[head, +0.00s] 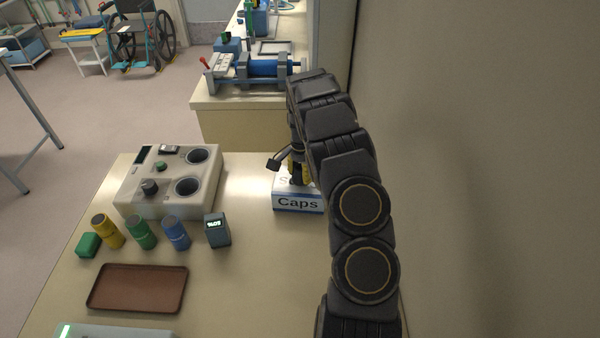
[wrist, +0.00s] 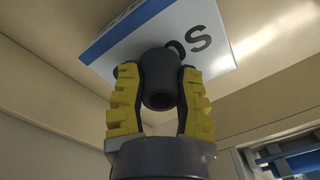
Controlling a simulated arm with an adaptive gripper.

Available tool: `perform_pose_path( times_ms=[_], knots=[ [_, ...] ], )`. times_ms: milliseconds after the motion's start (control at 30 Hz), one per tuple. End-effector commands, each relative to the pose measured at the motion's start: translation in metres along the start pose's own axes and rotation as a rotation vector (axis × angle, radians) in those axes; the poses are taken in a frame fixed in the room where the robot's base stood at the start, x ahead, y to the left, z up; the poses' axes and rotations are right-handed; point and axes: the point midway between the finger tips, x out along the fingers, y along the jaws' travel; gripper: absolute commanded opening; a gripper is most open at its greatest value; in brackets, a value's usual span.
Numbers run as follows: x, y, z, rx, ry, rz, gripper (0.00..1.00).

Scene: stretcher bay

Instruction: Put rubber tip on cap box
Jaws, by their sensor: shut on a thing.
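The rubber tip (wrist: 160,80) is a dark hollow cylinder between the yellow-padded fingers in the wrist view. My gripper (wrist: 160,88) is shut on it. The cap box (head: 297,203), white and blue with "Caps" on its front, stands on the table in the head view. Its printed face (wrist: 200,38) shows right behind the tip in the wrist view. In the head view my gripper (head: 297,175) is over the box, partly hidden by my arm. I cannot tell whether the tip touches the box.
A beige device with two round wells (head: 170,180) stands left of the box. A small dark block (head: 217,231), blue, green and yellow cylinders, a green block (head: 88,245) and a brown tray (head: 137,288) are nearby. A wall (head: 480,170) rises close on the right.

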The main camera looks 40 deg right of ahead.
Motion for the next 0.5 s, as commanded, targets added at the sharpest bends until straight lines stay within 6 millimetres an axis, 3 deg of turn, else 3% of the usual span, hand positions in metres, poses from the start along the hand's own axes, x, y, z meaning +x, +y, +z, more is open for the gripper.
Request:
perform_pose_path(
  times_ms=[167,200,233,500],
  knots=[
    [0.0029,-0.0002,0.0007,-0.001,-0.001,0.001,0.05],
    [0.0028,-0.0001,0.0006,-0.001,-0.001,0.001,0.49],
    [0.0027,-0.0001,0.0006,-0.001,-0.001,0.001,0.53],
    [0.0024,-0.0001,0.0004,-0.001,0.000,0.000,0.53]
  ],
)
